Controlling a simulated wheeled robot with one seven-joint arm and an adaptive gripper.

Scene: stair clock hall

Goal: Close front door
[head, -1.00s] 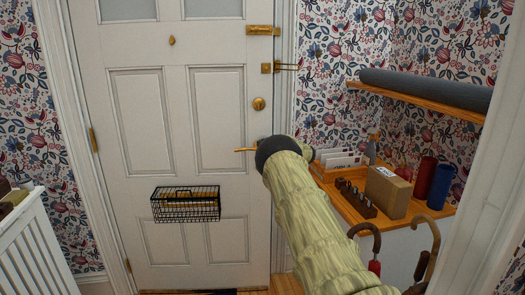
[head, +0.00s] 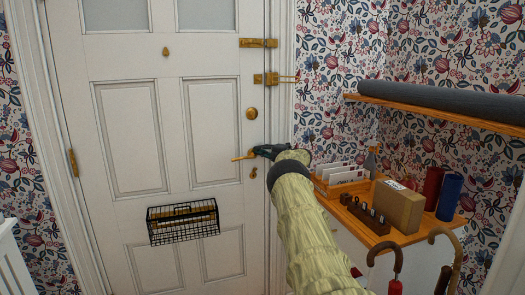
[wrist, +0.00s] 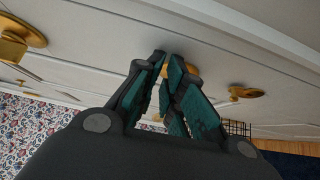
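The white panelled front door (head: 160,215) stands in its frame. It looks flush or nearly flush with the right jamb; I cannot tell whether a narrow gap is left. Its brass lever handle (head: 242,157) sticks out to the left below a round brass knob (head: 252,113). My gripper (head: 262,151) is at the right end of the lever, close to the door. In the wrist view, the gripper's teal-padded fingers (wrist: 168,62) come close together, with brass (wrist: 188,68) partly hidden behind them. Whether they grip the lever is unclear.
A wire letter basket (head: 183,222) hangs on the door. A brass bolt (head: 258,43) and a chain fitting (head: 272,78) are near its right edge. At right, a wooden-topped cabinet (head: 405,238) holds letters, a box and cylinders, with a shelf (head: 430,114) above and walking sticks (head: 395,255) in front.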

